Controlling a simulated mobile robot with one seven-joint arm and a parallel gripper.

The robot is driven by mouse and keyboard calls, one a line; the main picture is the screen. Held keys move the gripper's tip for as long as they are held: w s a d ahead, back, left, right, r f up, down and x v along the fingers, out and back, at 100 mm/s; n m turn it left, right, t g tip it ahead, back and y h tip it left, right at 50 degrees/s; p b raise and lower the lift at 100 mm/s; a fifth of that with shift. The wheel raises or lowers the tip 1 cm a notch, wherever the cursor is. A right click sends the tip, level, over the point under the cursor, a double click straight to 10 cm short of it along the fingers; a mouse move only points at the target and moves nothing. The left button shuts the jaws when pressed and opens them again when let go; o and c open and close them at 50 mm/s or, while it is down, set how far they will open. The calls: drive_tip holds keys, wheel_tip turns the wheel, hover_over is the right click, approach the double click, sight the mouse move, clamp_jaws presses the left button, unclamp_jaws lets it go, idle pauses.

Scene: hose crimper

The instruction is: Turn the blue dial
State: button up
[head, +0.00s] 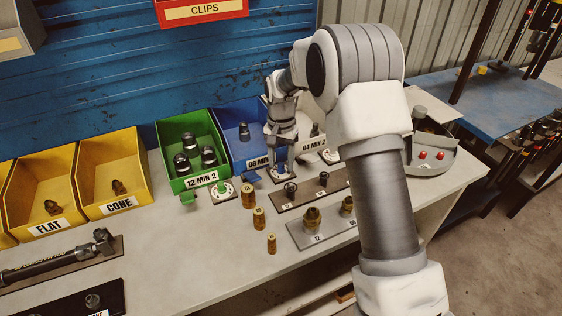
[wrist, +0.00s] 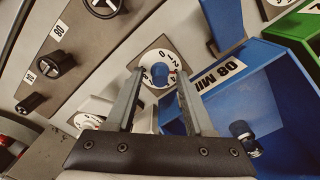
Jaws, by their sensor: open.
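The blue dial (wrist: 160,73) is a small blue knob on a white numbered disc, set on a square plate. In the wrist view it sits between the two fingertips of my gripper (wrist: 160,80), with one finger on each side. The fingers are open, and I see gaps between them and the knob; I cannot tell how far down they reach. In the head view my gripper (head: 281,163) points down in front of the blue bin (head: 232,145), and the dial is largely hidden by it.
A green dial (head: 221,191) stands to the left by the green bin (head: 190,160). Brass fittings (head: 248,196) and a dark fitting board (head: 305,190) lie nearby. Yellow bins (head: 112,178) stand at left.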

clamp_jaws()
drive_tip(key=shift+n, duration=0.3)
idle(0.3)
drive_tip(key=n+p, duration=0.1)
drive_tip(key=n, duration=1)
drive_tip(key=shift+p, duration=0.35)
idle(0.5)
unclamp_jaws()
